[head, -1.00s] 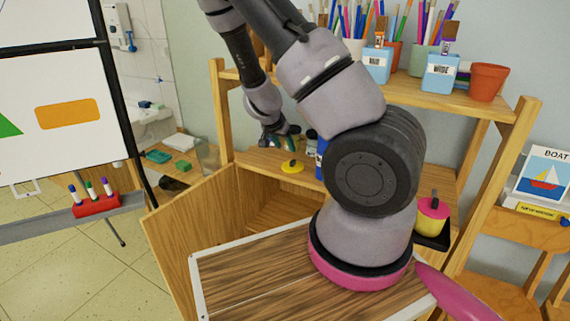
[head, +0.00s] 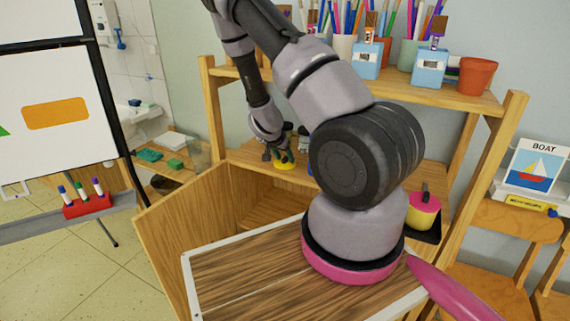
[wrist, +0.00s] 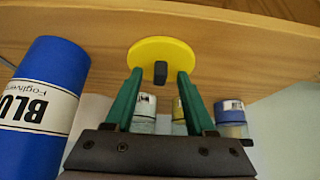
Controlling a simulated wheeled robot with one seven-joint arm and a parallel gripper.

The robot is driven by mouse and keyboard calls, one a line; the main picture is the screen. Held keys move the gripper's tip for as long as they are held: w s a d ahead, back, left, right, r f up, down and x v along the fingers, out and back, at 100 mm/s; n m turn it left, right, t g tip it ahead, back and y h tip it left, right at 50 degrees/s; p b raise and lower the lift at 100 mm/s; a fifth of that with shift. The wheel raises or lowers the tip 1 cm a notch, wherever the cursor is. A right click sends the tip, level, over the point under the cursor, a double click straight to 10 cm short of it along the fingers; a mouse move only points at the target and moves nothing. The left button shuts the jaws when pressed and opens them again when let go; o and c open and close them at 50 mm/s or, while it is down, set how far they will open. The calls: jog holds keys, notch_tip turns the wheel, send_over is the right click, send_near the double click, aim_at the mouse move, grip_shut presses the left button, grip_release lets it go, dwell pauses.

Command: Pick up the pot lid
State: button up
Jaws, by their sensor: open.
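The pot lid is a yellow disc with a dark knob; in the wrist view the lid (wrist: 175,53) lies on the wooden shelf, near its edge. In the head view the lid (head: 287,165) shows partly, behind my gripper (head: 281,156). In the wrist view my gripper (wrist: 160,88) is open, with one green finger on each side of the dark knob (wrist: 160,72) and nothing clamped. The fingertips are close to the lid's near rim; I cannot tell whether they touch it.
A blue bottle (wrist: 42,92) lies close left of my gripper in the wrist view. Several small jars (wrist: 230,113) are beneath and beside the fingers. In the head view a yellow and pink pot (head: 423,212) sits to the right. The upper shelf (head: 400,88) holds brush cups.

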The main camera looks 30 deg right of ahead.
grip_shut()
jog(key=shift+r, duration=0.1)
